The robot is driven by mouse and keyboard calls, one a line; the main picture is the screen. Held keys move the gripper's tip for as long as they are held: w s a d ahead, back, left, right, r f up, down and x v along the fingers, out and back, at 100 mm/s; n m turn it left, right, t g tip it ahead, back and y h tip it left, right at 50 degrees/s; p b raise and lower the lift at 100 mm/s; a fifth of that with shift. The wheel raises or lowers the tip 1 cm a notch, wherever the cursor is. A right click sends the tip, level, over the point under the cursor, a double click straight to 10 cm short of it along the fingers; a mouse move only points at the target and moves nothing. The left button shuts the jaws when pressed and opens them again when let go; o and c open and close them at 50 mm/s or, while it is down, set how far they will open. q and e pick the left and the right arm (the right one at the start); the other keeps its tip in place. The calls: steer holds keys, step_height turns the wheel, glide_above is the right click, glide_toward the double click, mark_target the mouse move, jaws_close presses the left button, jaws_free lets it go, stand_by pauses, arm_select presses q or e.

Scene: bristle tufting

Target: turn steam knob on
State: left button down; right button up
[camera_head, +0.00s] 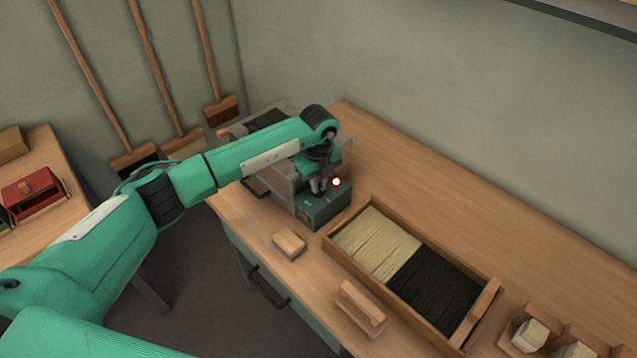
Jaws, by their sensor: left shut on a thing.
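A dark green control box (326,206) stands on the bench at the front corner of a metal steam unit (283,187). My left arm reaches across from the left, and my left gripper (318,190) points down onto the top of the box. Its fingers are shut at the place of the steam knob, which they hide almost wholly; I cannot tell which way the knob is turned. A small lamp (336,181) glows white-red beside the fingers. My right gripper is not in view.
A wooden tray (337,250) with pale and black bristles lies right of the box. A small block brush (289,243) and a wooden handled piece (361,301) lie at the front edge. Brooms (151,62) lean on the back wall. The bench (440,185) behind the tray is clear.

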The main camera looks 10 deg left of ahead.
arm_select(q)
steer(key=shift+n, duration=1.1)
steer(key=c, duration=1.5)
jaws_free()
steer(key=shift+o, duration=0.2)
steer(key=shift+r, duration=0.1)
step_height(320, 180, up, 14)
steer(key=b, duration=0.3)
steer(key=shift+d+f, duration=0.1)
steer(key=shift+f, duration=0.1)
